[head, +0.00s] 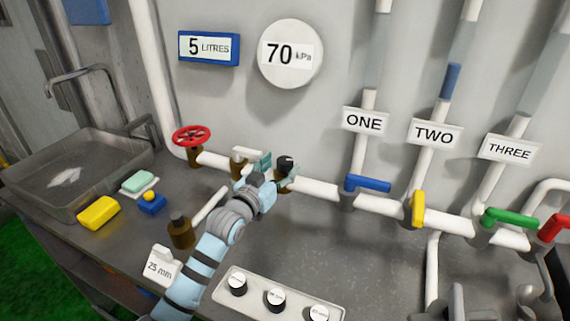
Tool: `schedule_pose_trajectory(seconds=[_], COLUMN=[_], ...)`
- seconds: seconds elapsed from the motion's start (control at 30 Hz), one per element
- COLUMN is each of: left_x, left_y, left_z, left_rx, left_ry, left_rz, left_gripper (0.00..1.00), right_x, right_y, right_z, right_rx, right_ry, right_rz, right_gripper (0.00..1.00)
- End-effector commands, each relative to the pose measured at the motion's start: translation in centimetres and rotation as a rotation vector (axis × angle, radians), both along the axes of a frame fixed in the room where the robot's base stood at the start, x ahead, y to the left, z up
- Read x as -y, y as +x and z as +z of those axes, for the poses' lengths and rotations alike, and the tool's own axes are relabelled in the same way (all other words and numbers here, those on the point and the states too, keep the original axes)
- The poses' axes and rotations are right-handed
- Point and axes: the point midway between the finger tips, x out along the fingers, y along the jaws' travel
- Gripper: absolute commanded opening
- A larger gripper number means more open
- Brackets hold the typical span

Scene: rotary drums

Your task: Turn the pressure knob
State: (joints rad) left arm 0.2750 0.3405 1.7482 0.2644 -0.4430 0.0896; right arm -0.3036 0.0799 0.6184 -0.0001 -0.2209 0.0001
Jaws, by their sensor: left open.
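A black knob (285,161) sits on top of a brass fitting on the white horizontal pipe, below the round gauge. It appears to be the pressure knob. My left gripper (275,168) is open, with one teal finger on the left side of the knob and the other by its lower right. Whether the fingers touch the knob cannot be told. The round gauge (290,54) on the wall reads 70 kPa. My right gripper is not in view.
A red handwheel (191,136) stands left on the pipe. Blue (368,183), yellow (418,208) and green (508,217) valve handles line the pipe to the right. A panel of knobs (277,298) lies in front, and a sink (75,170) is at left.

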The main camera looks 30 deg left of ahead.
Motion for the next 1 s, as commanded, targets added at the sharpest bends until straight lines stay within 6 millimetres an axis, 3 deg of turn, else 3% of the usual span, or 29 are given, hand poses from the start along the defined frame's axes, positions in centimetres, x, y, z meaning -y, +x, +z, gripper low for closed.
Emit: schedule_pose_trajectory(seconds=[0.2,0.5,0.8,1.0], left_x=[0.2,0.2,0.2,0.0], left_y=[3.0,3.4,3.3,3.4], left_z=[-0.1,0.0,0.0,0.4], left_rx=[0.001,0.000,0.000,-0.006], left_ry=[-0.001,0.000,0.000,-0.006], left_rz=[-0.002,-0.003,-0.002,0.040], left_gripper=[0.59,0.58,0.10,0.10], right_x=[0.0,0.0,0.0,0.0], right_y=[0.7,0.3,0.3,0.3], right_z=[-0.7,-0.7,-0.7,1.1], right_rx=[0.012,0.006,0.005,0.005], right_ry=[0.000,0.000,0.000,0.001], right_rz=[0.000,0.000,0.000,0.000], right_gripper=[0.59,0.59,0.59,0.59])
